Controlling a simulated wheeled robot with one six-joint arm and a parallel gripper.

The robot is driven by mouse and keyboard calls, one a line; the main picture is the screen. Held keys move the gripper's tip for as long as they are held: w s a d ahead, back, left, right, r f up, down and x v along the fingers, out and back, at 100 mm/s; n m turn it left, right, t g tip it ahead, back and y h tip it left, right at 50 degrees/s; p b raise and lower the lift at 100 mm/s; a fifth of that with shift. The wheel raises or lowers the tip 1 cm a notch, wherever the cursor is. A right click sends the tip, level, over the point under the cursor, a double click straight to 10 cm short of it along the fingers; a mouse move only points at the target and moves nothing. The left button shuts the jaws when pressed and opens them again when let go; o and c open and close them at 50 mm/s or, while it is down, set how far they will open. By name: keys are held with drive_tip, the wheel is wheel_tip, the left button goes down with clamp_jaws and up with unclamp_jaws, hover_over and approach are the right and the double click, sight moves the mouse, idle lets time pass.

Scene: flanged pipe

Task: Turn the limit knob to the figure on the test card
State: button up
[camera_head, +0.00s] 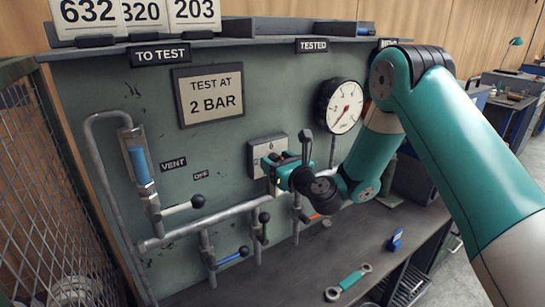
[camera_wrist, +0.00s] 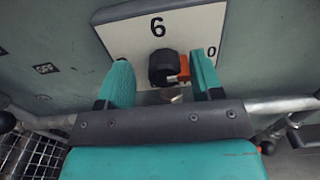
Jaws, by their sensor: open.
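The test card (camera_head: 209,94) on the panel reads "TEST AT 2 BAR". The limit knob (camera_wrist: 163,68) is black with an orange pointer (camera_wrist: 183,70) directed right, a little below the "0". It sits on a pale plate (camera_wrist: 128,37) marked "6" at the top and "0" at the right. In the head view the plate (camera_head: 257,150) is partly hidden by my gripper. My gripper (camera_wrist: 163,80) is open, with one teal finger on each side of the knob. The right finger is close to the pointer; I cannot tell whether they touch.
A dial gauge (camera_head: 340,105) hangs right of the plate. A pipe (camera_head: 200,225) with several levers runs below. A wire mesh cage (camera_head: 50,180) stands at left.

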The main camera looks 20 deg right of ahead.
drive_tip(key=shift+d, duration=0.2)
drive_tip(key=shift+d, duration=0.1)
drive_tip(key=shift+c, duration=1)
drive_tip(key=c, duration=0.7)
